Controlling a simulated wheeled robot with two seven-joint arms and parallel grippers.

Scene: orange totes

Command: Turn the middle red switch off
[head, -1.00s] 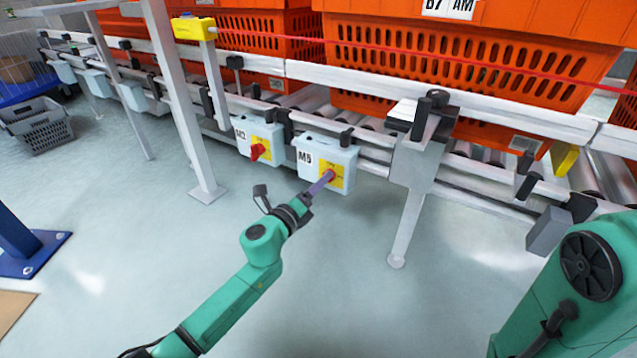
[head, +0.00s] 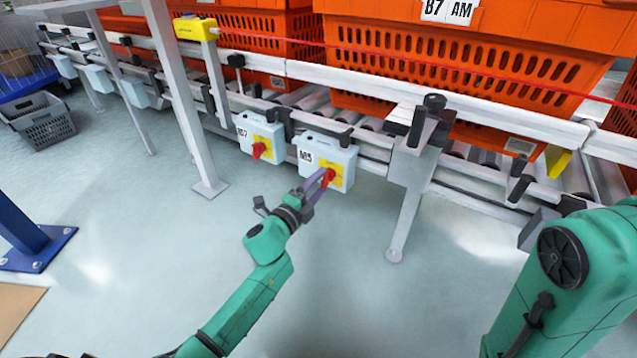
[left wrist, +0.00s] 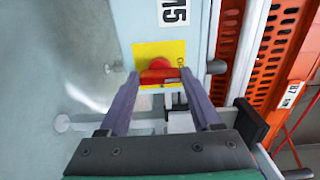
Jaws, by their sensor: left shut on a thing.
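A red rotary switch (head: 328,176) sits on a yellow plate on the pale box labelled M5 (head: 312,153). My left gripper (head: 321,178) is at this switch. In the left wrist view the red switch (left wrist: 158,74) lies between the tips of my two purple fingers (left wrist: 160,84), and my gripper is shut on it. The fingers hide part of the switch in the head view. A second red switch (head: 259,150) is on the box to its left, with nothing touching it. My right arm shows at the right edge; its gripper is out of view.
The boxes hang on a roller conveyor (head: 375,146) carrying orange totes (head: 450,60). A conveyor leg (head: 403,215) stands right of the M5 box and a grey post (head: 180,100) stands to the left. A grey basket (head: 42,118) is far left.

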